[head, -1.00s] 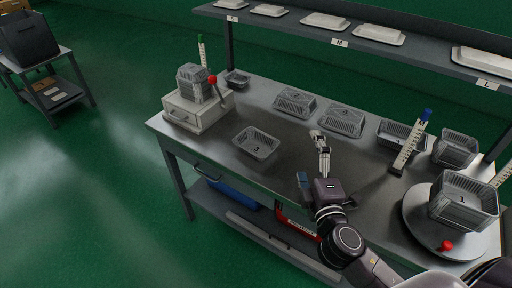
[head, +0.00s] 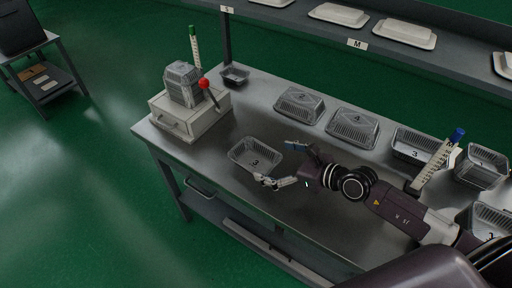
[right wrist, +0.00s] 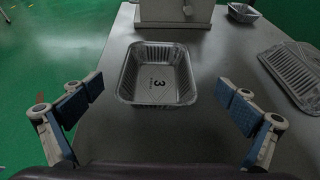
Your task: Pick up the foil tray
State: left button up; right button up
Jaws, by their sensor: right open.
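The foil tray (head: 254,143) marked 3 stands upright and empty on the metal table, left of middle. In the right wrist view the tray (right wrist: 186,91) lies ahead, between the lines of the two fingers. My right gripper (head: 277,163) is open just right of the tray, one finger by its near corner and the other farther back. In the right wrist view my right gripper (right wrist: 166,112) shows blue pads wide apart with nothing between them. I see no contact with the tray. My left gripper is not in view.
A grey box with a red-knobbed lever (head: 191,117) stands behind the tray and bears stacked trays (head: 184,84). Upturned trays (head: 299,104) (head: 353,127) lie along the back. A small tray (head: 235,76) sits at the back. The table's front left is clear.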

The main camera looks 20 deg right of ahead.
aim_at(255, 163)
jog(key=shift+w+a, duration=0.1)
jog(key=shift+w, duration=0.1)
jog(key=shift+w+a+f, duration=0.2)
jog(key=shift+w+a, duration=0.2)
jog(key=shift+a, duration=0.1)
jog(key=shift+w+a+f, duration=0.15)
jog(key=shift+w+a, duration=0.2)
jog(key=shift+a, duration=0.1)
jog(key=x, duration=0.2)
jog(key=shift+w+f+p, duration=0.2)
jog(key=shift+w+p, duration=0.1)
jog(key=shift+p, duration=0.05)
jog(key=shift+x, duration=0.9)
jog(key=shift+c, duration=1)
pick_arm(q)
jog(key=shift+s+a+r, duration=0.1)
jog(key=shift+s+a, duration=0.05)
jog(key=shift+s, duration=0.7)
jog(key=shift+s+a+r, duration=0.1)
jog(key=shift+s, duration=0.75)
pick_arm(e)
jog(key=c, duration=0.5)
